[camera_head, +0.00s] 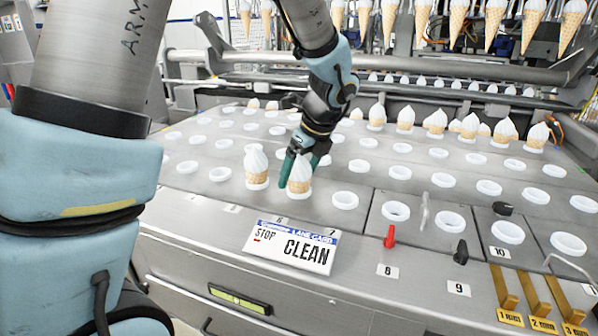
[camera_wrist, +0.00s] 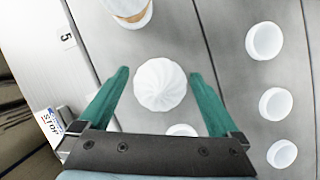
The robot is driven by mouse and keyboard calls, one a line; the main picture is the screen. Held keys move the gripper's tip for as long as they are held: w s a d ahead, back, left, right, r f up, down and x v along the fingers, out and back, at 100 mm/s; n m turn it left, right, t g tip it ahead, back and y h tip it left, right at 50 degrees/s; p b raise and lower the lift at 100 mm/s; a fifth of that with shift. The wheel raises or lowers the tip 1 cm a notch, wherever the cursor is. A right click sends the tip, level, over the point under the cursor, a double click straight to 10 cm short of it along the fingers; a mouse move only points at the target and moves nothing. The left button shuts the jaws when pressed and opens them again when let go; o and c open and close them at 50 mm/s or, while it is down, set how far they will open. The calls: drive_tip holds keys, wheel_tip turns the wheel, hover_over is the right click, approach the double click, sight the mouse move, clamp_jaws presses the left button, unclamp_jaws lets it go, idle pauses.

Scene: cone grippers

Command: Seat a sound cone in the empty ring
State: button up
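A cone with white swirled top and tan waffle body (camera_head: 299,187) stands upright in a white ring near the front of the metal deck. Its swirl (camera_wrist: 160,87) shows from above in the wrist view. My gripper (camera_head: 301,160) is over it with teal fingers (camera_wrist: 160,74) spread to either side of the swirl, with visible gaps. A second cone (camera_head: 256,169) stands just to the left; part of it shows at the top of the wrist view (camera_wrist: 130,10). Several empty white rings sit to the right, including one nearby (camera_head: 345,200) and one in the wrist view (camera_wrist: 264,42).
A lane card (camera_head: 293,247) reading STOP and CLEAN lies on the front edge. Red (camera_head: 390,237) and black (camera_head: 461,252) levers stand at front right. Several cones stand in the back rows, including one at right (camera_head: 537,136); others hang above.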

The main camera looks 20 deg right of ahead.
drive_tip(key=shift+r, duration=0.1)
drive_tip(key=v, duration=1)
drive_tip(key=shift+s+r+b, duration=0.2)
drive_tip(key=shift+r+b, duration=0.05)
drive_tip(key=shift+b, duration=0.15)
drive_tip(key=shift+d, duration=0.15)
